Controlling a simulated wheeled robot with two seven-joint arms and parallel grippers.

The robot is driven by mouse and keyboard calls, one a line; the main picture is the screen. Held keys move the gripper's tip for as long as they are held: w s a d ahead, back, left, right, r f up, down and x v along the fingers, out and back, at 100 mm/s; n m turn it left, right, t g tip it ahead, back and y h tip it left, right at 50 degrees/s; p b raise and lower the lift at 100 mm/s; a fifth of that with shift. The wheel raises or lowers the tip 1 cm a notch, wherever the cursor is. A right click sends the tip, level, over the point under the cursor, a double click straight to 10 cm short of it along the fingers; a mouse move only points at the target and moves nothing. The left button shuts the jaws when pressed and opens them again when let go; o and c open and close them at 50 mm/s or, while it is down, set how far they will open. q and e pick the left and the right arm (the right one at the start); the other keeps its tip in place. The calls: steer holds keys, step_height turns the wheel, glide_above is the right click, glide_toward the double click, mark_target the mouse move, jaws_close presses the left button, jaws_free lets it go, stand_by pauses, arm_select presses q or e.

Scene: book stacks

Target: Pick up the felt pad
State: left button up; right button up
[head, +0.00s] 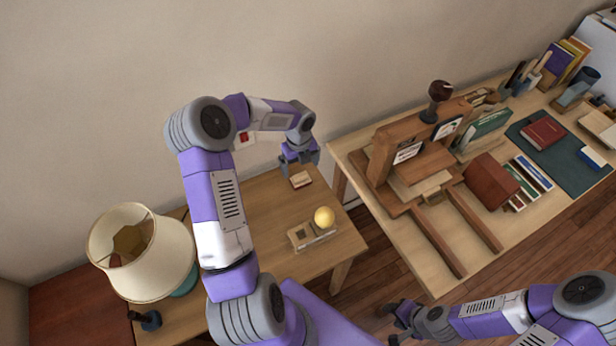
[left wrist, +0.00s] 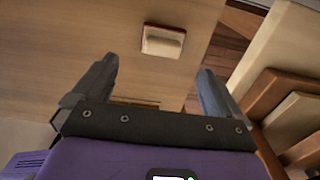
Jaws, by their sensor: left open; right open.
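The likely felt pad (head: 301,179) is a small block with a cream top and a reddish-brown edge, lying on the small wooden table near the wall. It also shows in the left wrist view (left wrist: 162,41), ahead of the fingertips and roughly centred between them. My left gripper (head: 301,166) is open and empty, just behind the pad on its wall side in the head view. A gap to the pad shows in the wrist view, but its height is hard to judge. My right gripper (head: 394,318) is open and empty, low over the floor, away from the pad.
A wooden holder (head: 301,239) and a yellow ball (head: 324,216) are nearer the small table's front edge. A lamp (head: 140,250) stands at left. The large workbench (head: 385,238) at right carries a wooden press (head: 384,150) and books. A floor gap separates the tables.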

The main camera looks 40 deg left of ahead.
mark_target(301, 175)
arm_select(q)
steer(key=shift+w+f, duration=0.25)
steer(key=shift+f, duration=0.6)
steer(key=shift+s+f+b, duration=0.1)
steer(key=shift+f+b, duration=0.3)
steer(key=shift+f, duration=0.35)
steer(key=f, duration=0.1)
steer(key=f+b, duration=0.1)
steer(key=f, duration=0.3)
steer(key=shift+a+b, duration=0.25)
steer(key=shift+b, duration=0.1)
steer(key=shift+r, duration=0.1)
steer(key=c, duration=1.2)
steer(key=shift+r, duration=0.15)
